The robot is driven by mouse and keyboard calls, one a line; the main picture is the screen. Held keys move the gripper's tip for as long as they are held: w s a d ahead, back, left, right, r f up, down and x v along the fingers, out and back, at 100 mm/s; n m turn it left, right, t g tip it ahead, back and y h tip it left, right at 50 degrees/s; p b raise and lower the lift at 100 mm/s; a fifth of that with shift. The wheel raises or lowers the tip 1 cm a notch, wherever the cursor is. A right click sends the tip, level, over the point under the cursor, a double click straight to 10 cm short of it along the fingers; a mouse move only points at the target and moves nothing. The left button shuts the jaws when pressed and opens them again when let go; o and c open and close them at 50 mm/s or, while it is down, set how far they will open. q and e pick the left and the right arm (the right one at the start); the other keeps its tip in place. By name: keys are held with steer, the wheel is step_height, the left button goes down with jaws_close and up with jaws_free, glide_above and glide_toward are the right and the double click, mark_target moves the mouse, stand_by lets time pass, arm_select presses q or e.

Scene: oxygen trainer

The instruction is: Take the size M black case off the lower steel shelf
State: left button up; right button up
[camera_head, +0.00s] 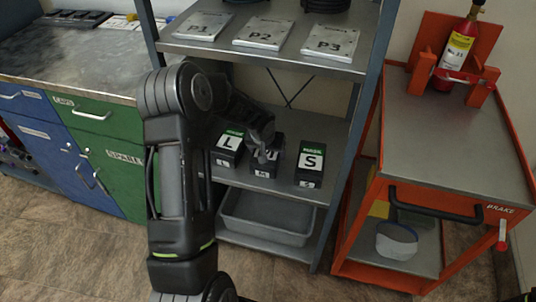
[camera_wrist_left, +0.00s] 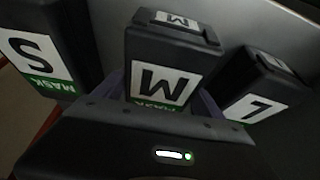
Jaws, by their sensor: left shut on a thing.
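The size M black case (camera_head: 268,170) stands on the lower steel shelf (camera_head: 284,187) between two like cases, partly hidden by my left gripper (camera_head: 264,152). In the left wrist view the M case (camera_wrist_left: 165,62) is in the middle, its white M label with a green MASK band facing the gripper. My left gripper is shut on the M case, with bits of its fingers (camera_wrist_left: 209,104) showing beside the case. I cannot tell if the case is clear of the shelf. My right gripper is in neither view.
The L case (camera_head: 228,149) stands close on the left, the S case (camera_head: 311,164) on the right. Above is a shelf with booklets (camera_head: 264,33); below is a grey bin (camera_head: 268,216). An orange cart (camera_head: 460,130) with a red cylinder (camera_head: 458,50) stands right.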

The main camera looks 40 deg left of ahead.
arm_select(q)
steer(key=shift+r, duration=0.15)
steer(key=shift+w+r, duration=0.1)
steer(key=shift+r, duration=0.5)
steer(key=shift+v, duration=1.1)
steer(key=s+d+b, duration=0.2)
steer(key=s+d, duration=0.1)
steer(key=s, duration=0.5)
steer(key=s+d+b, duration=0.2)
steer(key=s+d, duration=0.1)
steer(key=s, duration=0.5)
steer(key=shift+d+b, duration=0.15)
steer(key=shift+b, duration=0.2)
steer(key=shift+s, duration=0.1)
